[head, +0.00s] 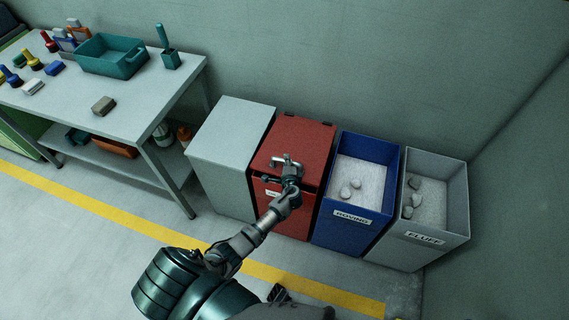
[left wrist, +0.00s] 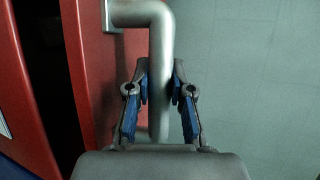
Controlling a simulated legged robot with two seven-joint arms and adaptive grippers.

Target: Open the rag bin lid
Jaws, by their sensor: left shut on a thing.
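The rag bin (head: 293,219) is the red bin in the row, with a partly covered white label on its front. Its red lid (head: 303,138) lies over the top, hinged at the back. A dark gap shows between lid and bin front, also in the left wrist view, so the lid looks slightly raised. A grey metal bar handle (head: 279,161) stands on the lid near its front edge; it also shows in the left wrist view (left wrist: 161,45). My left gripper (head: 288,178) is shut on this handle, with blue-padded fingers (left wrist: 160,85) either side of it.
A closed grey bin (head: 231,131) stands left of the red one. An open blue bin (head: 352,226) and an open grey bin (head: 417,252) with pale lumps stand right. A workbench (head: 140,103) with tools and a teal tray (head: 110,62) is at left. Floor in front is clear.

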